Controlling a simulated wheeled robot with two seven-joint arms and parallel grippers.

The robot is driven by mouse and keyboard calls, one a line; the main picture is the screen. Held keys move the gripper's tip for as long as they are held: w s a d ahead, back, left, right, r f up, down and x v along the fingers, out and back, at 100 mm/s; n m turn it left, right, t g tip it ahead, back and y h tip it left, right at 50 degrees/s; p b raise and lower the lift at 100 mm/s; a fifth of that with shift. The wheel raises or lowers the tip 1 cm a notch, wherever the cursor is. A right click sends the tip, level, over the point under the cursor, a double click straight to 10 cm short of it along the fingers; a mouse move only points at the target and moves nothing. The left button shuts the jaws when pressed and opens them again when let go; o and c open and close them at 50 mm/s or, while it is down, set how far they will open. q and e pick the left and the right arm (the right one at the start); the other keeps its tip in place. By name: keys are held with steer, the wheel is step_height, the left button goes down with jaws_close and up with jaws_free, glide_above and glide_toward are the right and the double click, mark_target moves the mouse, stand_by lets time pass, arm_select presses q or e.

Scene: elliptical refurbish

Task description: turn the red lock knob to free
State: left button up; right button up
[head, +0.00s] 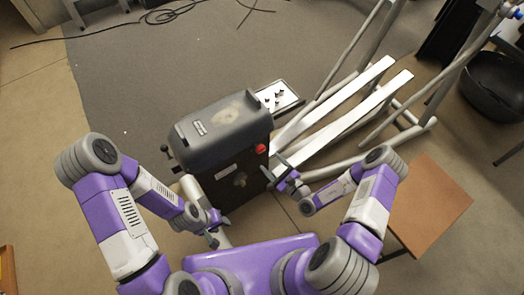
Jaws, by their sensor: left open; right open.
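The red lock knob (261,148) is a small red spot on the upper right of the front of a dark grey machine housing (222,122). My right gripper (272,176) is open, a little below the knob and near the right front edge of the housing. It appears apart from the knob, though the exact gap is hard to tell. My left gripper (213,236) is open and low, in front of the housing's lower left, well away from the knob. The knob's turn position is too small to read.
A tray with small parts (279,96) sits behind the housing at right. White and grey frame rails (345,105) stand to the right. A brown wooden stool or table top (430,207) is at lower right. A black tub (494,85) stands far right. Carpet behind is mostly clear, with cables (160,16).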

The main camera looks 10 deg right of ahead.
mark_target(263, 151)
steer(key=x, duration=0.2)
steer(key=b+x, duration=0.1)
steer(key=x, duration=0.2)
steer(key=b+x, duration=0.1)
steer(key=x, duration=0.1)
steer(key=shift+w+d, duration=0.15)
steer(key=shift+w, duration=0.2)
steer(key=shift+c, duration=0.3)
steer(key=c, duration=1)
